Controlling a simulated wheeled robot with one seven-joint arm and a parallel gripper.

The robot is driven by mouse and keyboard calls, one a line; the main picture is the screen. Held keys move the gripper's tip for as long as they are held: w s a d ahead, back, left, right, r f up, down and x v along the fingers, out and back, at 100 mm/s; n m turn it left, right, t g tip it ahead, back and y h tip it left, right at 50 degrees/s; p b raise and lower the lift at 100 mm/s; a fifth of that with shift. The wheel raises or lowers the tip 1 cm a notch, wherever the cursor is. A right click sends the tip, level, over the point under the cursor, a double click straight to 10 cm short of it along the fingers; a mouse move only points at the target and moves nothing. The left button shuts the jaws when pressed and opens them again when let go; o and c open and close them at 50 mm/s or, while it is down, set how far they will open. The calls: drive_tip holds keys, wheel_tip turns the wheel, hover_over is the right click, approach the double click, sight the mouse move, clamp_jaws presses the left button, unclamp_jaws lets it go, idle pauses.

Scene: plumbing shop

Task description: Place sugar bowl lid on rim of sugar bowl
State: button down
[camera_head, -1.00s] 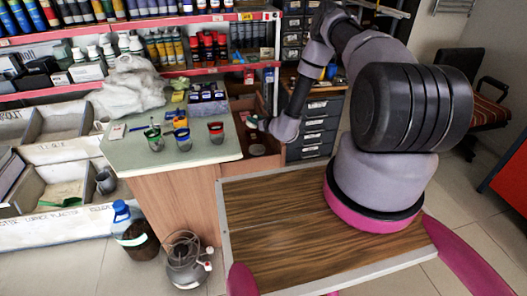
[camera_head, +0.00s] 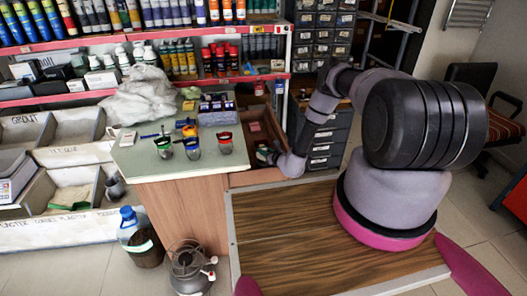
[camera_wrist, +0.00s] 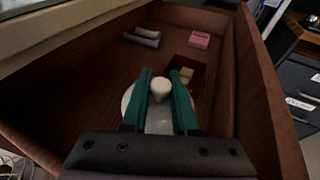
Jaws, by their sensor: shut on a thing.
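My gripper (camera_wrist: 160,100) is inside an open brown drawer, with its green fingers either side of a pale round knob (camera_wrist: 160,88). The fingers are shut on this knobbed piece, which looks like the sugar bowl lid; part of its white disc (camera_wrist: 126,102) shows beside the left finger. In the head view my gripper (camera_head: 266,156) is small, low in the drawer beside the counter. I cannot make out a sugar bowl for certain in either view.
The drawer (camera_wrist: 82,75) also holds a red box (camera_wrist: 188,72), a pink block (camera_wrist: 200,40) and grey cylinders (camera_wrist: 142,38). Its walls rise around my gripper. The counter (camera_head: 140,160) at left carries several cups with coloured rims, including a red one (camera_head: 224,143).

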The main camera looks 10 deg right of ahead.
drive_tip(key=shift+s+f, duration=0.15)
drive_tip(key=shift+f, duration=0.45)
drive_tip(key=c, duration=0.7)
unclamp_jaws()
drive_tip(key=shift+s+f, duration=0.15)
drive_tip(key=v, duration=0.4)
drive_tip(key=r+v, duration=0.1)
drive_tip(key=v, duration=0.7)
drive_tip(key=shift+w+r, duration=0.25)
